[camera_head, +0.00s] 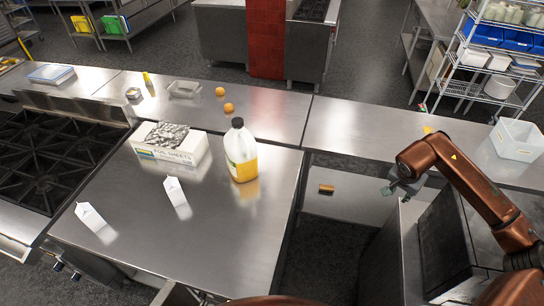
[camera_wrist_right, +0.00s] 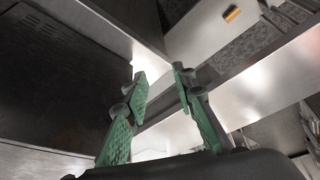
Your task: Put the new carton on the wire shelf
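Two small white cartons with gabled tops stand on the steel counter in the head view. One carton (camera_head: 174,190) is near the counter's middle, and the other carton (camera_head: 89,216) is nearer the front left. I cannot tell which is the new one. The wire shelf (camera_head: 466,67) stands at the far upper right, with blue bins and white containers on its levels. My right gripper (camera_head: 393,188) is at the right, beyond the counter's right edge and far from both cartons. In the right wrist view its green-padded fingers (camera_wrist_right: 161,80) are apart with nothing between them. My left gripper is out of view.
A juice jug (camera_head: 240,152) and a box of sheets (camera_head: 172,148) stand behind the cartons. Two oranges (camera_head: 228,107) lie farther back. A stove (camera_head: 50,160) is on the left. A white bin (camera_head: 518,140) sits at the right. The counter's front right is clear.

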